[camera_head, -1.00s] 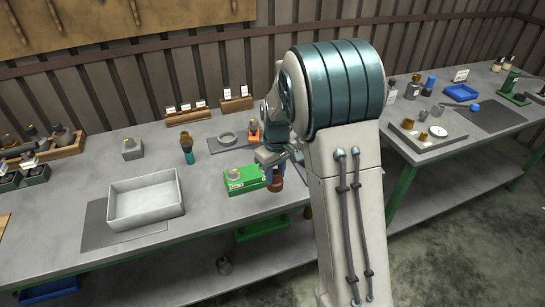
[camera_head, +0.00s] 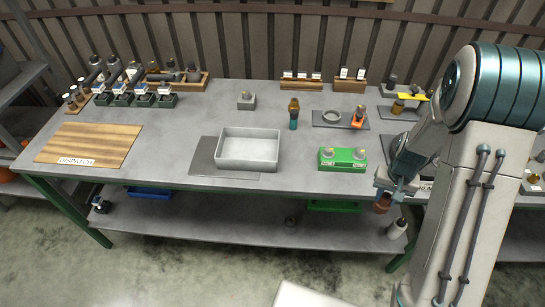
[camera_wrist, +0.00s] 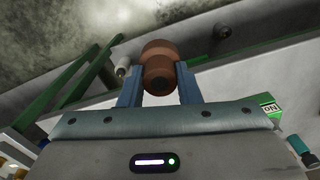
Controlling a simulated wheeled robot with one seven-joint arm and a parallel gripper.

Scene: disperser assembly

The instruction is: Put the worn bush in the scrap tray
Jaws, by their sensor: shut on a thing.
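My gripper (camera_head: 387,194) is shut on a brown, round bush (camera_head: 382,204). It holds the bush off the front edge of the bench, to the right of the green box. In the wrist view the bush (camera_wrist: 160,60) sits between the two blue fingers, with a dark hole in its near end. A pale grey open tray (camera_head: 248,164) stands on the bench near its middle, well to the left of my gripper. It looks empty, and I can read no label on it.
A green box (camera_head: 342,159) with two round knobs stands between the tray and my gripper. A wooden board (camera_head: 88,144) lies at left. Blue (camera_head: 150,193) and green (camera_head: 334,206) bins sit under the bench top.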

